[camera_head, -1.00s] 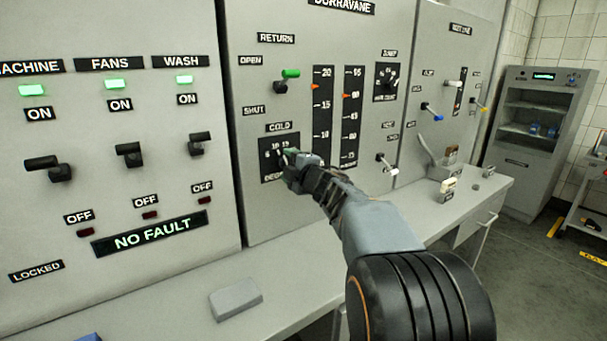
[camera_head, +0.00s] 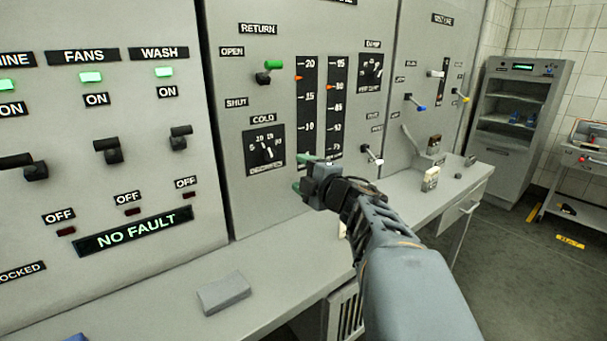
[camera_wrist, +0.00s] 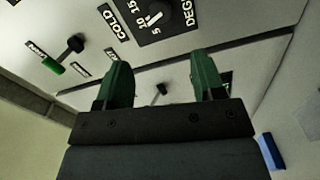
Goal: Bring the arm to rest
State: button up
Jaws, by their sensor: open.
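My gripper (camera_head: 304,173) is in front of the control panel, above the shelf and to the lower right of the COLD dial (camera_head: 264,148). In the wrist view its two green fingers (camera_wrist: 162,82) stand apart with nothing between them. The COLD dial (camera_wrist: 158,14) shows there beyond the fingers, clear of them. My arm reaches in from the lower right of the head view and hides part of the shelf.
The panel (camera_head: 232,195) carries a green-tipped RETURN lever (camera_head: 272,66) and a white-tipped lever (camera_head: 373,155). A grey block (camera_head: 223,293) lies on the shelf (camera_head: 270,263). A grey cabinet (camera_head: 512,120) stands at the right, with open floor (camera_head: 500,255) before it.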

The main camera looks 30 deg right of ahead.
dwell(0.4)
jog(key=s+d+f+m+g+h, duration=0.2)
jog(key=d+f+m+g+h, duration=0.15)
jog(key=d+m+h, duration=0.55)
jog(key=s+a+f+m+g+p, duration=0.2)
jog(key=s+f+m+g+p, duration=0.1)
jog(key=s+f+m+g, duration=0.25)
jog(key=s+a+f+m+g+y+p, duration=0.1)
jog(key=s+a+g+y+p, duration=0.1)
jog(key=a, duration=0.8)
jog(key=s+a+f+m+g+y+p, duration=0.1)
jog(key=s+a+g+y+p, duration=0.2)
jog(key=a, duration=0.8)
jog(key=s+y+p, duration=0.2)
jog(key=s, duration=0.1)
jog(key=shift+s+a+f+m+p, duration=0.25)
jog(key=shift+s+m+p, duration=0.05)
jog(key=shift+s+m, duration=0.05)
